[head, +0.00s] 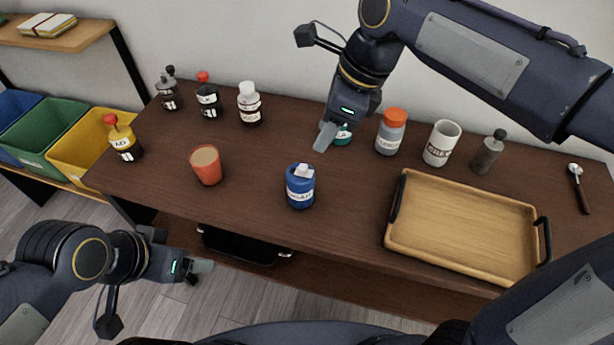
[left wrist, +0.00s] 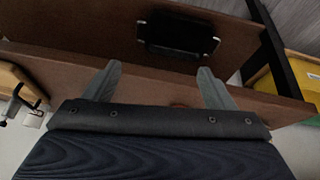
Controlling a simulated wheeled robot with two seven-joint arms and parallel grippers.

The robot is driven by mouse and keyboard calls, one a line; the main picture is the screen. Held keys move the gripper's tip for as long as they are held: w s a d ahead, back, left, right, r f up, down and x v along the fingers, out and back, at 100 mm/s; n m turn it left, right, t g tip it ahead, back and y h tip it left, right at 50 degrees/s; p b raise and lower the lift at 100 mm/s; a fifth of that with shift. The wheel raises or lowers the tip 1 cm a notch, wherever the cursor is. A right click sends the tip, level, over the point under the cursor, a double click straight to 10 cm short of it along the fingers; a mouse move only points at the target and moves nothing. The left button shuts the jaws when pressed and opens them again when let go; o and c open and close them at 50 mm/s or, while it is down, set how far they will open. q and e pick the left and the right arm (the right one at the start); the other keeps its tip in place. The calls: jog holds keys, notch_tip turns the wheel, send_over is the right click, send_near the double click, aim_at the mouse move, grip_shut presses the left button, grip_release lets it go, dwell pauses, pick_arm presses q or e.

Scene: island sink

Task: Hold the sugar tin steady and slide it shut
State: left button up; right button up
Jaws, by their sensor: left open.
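The sugar tin (head: 300,187) is a blue round tin with a white label, standing upright near the middle of the table. A small pale piece (head: 304,170) sits on its top; I cannot tell how far the top is closed. My right gripper (head: 324,137) is above and behind the tin, apart from it, pointing down. Its fingers show side-on, so their gap is unclear. My left gripper (head: 202,267) is in front of the table edge, left of and away from the tin. In the left wrist view its two fingers (left wrist: 158,78) are spread with nothing between them.
An orange cup (head: 206,165) stands left of the tin, and a wooden tray (head: 462,226) lies to the right. Several bottles and a white mug (head: 441,143) line the back. The table before the tin is clear.

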aim_at(299, 192)
pick_arm(q)
jog(key=w+d+f+m+t+y, duration=0.15)
jog(key=w+d+m+y, duration=0.35)
jog(key=m, duration=1)
jog(key=w+d+m+t+h, duration=0.1)
jog(key=d+m, duration=0.4)
jog(key=w+d+m+t+h, duration=0.1)
jog(key=d+m+t, duration=0.1)
jog(key=d+m, duration=0.3)
jog(key=w+d+m+t+h, duration=0.1)
jog(key=d+m, duration=0.4)
jog(key=m, duration=0.1)
jog(key=shift+w+d+f+t+h, duration=0.2)
jog(key=shift+d+f+t+h, duration=0.05)
jog(key=shift+f+t+h, duration=0.1)
jog(key=shift+w+d+r+m+t+h, duration=0.15)
jog(key=shift+w+d+m+t+h, duration=0.2)
jog(key=shift+m, duration=0.75)
jog(key=shift+w+a+r+m+t, duration=0.25)
jog(key=shift+w+m+t, duration=0.1)
jog(key=shift+w+t, duration=0.1)
jog(key=shift+w+a+r+m+t, duration=0.2)
jog(key=shift+w+m+t, duration=0.1)
jog(key=shift+w+m, duration=0.1)
jog(key=shift+w+a+r+m+t, duration=0.2)
jog(key=shift+w+m+t, duration=0.1)
jog(key=shift+w, duration=0.2)
jog(key=x, duration=0.7)
jog(key=shift+w, duration=0.25)
